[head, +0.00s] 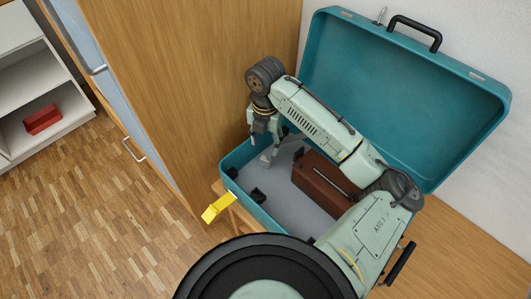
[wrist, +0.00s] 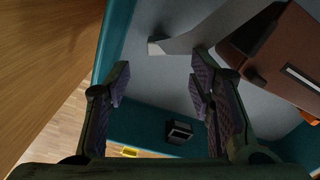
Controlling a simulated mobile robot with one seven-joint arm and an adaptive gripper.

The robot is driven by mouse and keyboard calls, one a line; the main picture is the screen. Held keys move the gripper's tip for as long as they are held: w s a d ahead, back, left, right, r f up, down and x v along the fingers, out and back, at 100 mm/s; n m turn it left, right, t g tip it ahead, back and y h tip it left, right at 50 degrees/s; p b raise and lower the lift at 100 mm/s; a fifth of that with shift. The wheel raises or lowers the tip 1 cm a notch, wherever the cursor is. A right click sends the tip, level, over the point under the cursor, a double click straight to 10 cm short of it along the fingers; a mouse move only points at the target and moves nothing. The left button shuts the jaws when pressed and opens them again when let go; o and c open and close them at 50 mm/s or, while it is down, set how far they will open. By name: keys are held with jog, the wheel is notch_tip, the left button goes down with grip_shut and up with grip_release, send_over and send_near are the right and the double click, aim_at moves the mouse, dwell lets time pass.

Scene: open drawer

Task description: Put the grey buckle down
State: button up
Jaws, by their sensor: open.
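My gripper (head: 265,138) is inside the open teal suitcase (head: 236,160), near its left end. In the wrist view my gripper (wrist: 160,85) has its two fingers wide apart, with nothing between them. In the head view a small light grey bit (head: 266,158) shows just below my gripper; the rest is hard to make out.
A brown box (head: 316,181) with a slot lies in the suitcase, right of my gripper. A black block (head: 258,195) sits by the near wall. A yellow piece (head: 213,210) sticks out at the front left. A wooden cabinet (head: 200,80) stands close on the left.

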jog(key=shift+r, duration=2)
